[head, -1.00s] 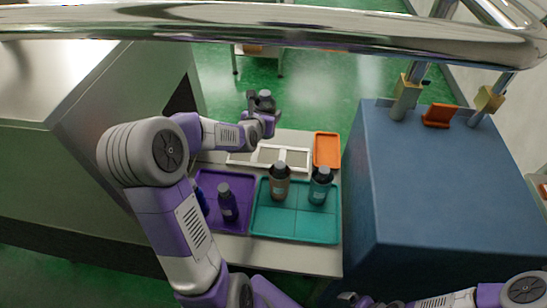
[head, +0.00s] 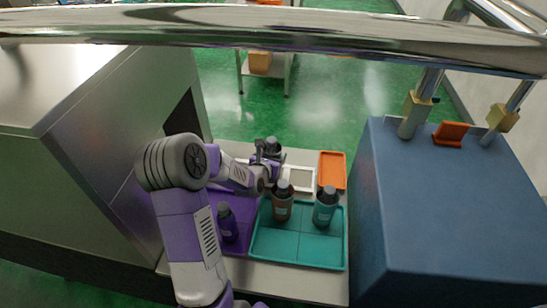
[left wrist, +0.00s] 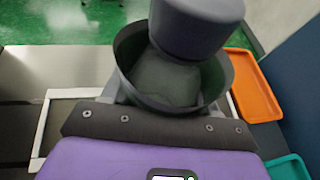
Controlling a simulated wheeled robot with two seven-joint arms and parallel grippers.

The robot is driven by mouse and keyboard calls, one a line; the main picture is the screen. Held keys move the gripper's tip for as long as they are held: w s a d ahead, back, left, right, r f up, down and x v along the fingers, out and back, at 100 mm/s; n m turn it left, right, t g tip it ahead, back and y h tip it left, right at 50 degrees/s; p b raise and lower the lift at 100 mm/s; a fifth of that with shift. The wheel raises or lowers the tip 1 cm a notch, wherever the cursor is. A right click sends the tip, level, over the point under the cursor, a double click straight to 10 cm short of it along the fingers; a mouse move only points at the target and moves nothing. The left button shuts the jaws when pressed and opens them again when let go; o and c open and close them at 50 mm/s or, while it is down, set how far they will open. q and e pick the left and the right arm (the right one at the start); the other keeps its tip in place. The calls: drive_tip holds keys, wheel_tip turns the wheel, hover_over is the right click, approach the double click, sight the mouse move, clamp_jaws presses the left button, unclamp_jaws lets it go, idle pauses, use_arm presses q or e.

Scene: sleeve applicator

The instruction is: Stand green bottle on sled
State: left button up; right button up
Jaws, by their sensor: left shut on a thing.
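My left gripper (head: 268,162) is shut on a dark grey-green bottle with a grey cap (head: 272,146). It holds the bottle over the far part of the table, by the white-framed panel (head: 300,178), which may be the sled. In the left wrist view the cap (left wrist: 195,25) and the greenish shoulder (left wrist: 165,80) fill the middle, inside a dark round rim. The bottle's base is hidden, so I cannot tell whether it touches anything. A teal bottle (head: 325,210) stands on the teal tray (head: 300,247). My right gripper is out of view.
A brown bottle (head: 282,205) stands on the teal tray, and a purple bottle (head: 227,225) on the purple tray (head: 245,240). An orange tray (head: 332,170) lies at the far right. A large blue box (head: 440,210) borders the table's right; a grey metal cabinet (head: 90,120) stands left.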

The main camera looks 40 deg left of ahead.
use_arm(q)
drive_tip(key=shift+r, duration=0.15)
drive_tip(key=shift+f, duration=0.2)
drive_tip(key=o, duration=1.3)
drive_tip(key=shift+c, duration=0.2)
drive_tip(key=shift+r, duration=0.2)
drive_tip(key=p+v, duration=0.1)
drive_tip(key=v, duration=1.1)
